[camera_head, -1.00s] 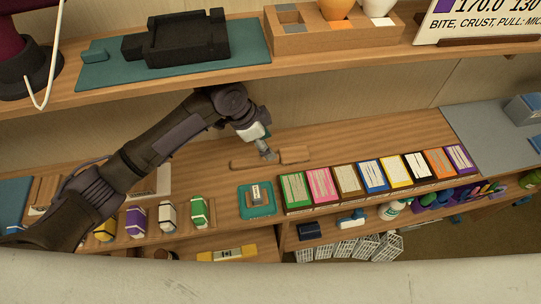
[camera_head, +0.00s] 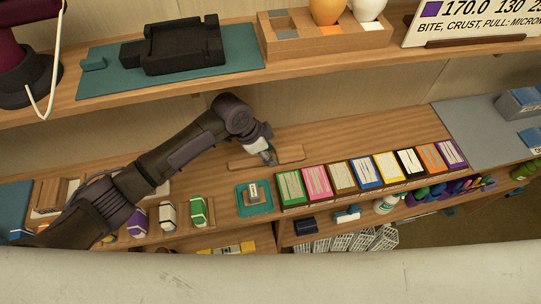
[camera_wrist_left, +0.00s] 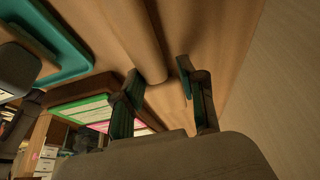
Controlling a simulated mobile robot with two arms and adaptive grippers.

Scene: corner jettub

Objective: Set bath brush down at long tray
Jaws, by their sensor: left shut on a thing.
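My left gripper (camera_head: 268,156) points down over a long, thin wooden piece (camera_head: 242,164) on the wooden shelf, near the back wall. In the left wrist view, its two green-padded fingers (camera_wrist_left: 163,98) stand on either side of the rounded end of a light wooden bar (camera_wrist_left: 148,40). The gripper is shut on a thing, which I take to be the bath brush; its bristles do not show. The long tray cannot be told apart from the wooden piece under the fingers. My right gripper is not in view.
A teal tray (camera_head: 241,210) with a small block sits in front. A row of coloured cards (camera_head: 343,178) stands to its right. An upper shelf (camera_head: 190,85) overhangs. Bare wood (camera_head: 385,130) lies right of the gripper.

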